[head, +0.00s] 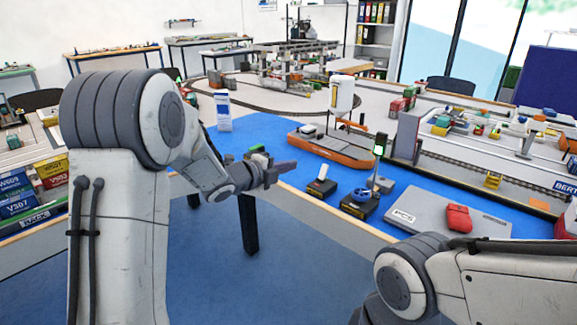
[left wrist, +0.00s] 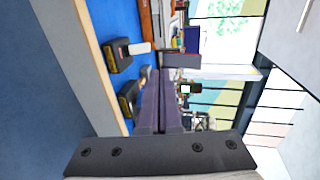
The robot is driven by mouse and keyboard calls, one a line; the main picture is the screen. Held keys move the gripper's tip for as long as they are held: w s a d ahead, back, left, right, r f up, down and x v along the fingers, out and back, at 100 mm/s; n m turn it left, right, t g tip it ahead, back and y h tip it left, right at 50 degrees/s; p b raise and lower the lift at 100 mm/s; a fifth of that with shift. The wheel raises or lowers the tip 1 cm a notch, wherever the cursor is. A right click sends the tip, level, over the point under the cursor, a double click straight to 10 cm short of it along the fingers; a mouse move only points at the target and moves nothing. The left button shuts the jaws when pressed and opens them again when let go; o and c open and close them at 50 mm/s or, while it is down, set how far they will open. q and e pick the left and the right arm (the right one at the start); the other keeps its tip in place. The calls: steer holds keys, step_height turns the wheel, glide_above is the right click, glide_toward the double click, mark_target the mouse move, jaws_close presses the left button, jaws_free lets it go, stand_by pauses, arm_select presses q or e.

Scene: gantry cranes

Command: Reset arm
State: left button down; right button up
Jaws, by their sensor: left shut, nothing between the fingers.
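My left gripper (head: 284,170) is near the middle of the head view, above the near edge of the blue-topped table (head: 262,128). Its two dark fingers are shut together with nothing between them. In the left wrist view, the closed fingers (left wrist: 158,80) point away from the camera, and that picture is turned on its side. My left arm stands large on the left of the head view. My right arm enters at the lower right, and its gripper is out of the picture.
Two black boxes (head: 320,187) (head: 359,204) sit near the table edge, right of my left gripper. An orange and white model ship (head: 332,150) lies behind them. A grey case (head: 422,214) with a red item (head: 459,218) lies right. A signal light (head: 379,150) stands between.

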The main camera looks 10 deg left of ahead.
arm_select(q)
steer(key=s+d+f+n+g+y, duration=0.2)
steer(key=s+d+n, duration=0.2)
steer(key=s+n, duration=0.15)
steer(key=s+d+f+n+g+y, duration=0.1)
steer(key=s+d+n+g+y, duration=0.2)
steer(key=s, duration=0.4)
steer(key=s+d+f+n+g+y, duration=0.15)
steer(key=s+n+g, duration=0.25)
steer(key=s, duration=1)
steer(key=s+d+f+n+g, duration=0.1)
steer(key=s+f+n+g, duration=0.25)
steer(key=s, duration=1.05)
step_height(320, 180, up, 19)
steer(key=s+p, duration=0.1)
steer(key=p, duration=1.8)
steer(key=shift+a+n+g, duration=0.15)
steer(key=shift+n+g, duration=0.2)
steer(key=shift+n, duration=0.05)
steer(key=shift+s, duration=0.1)
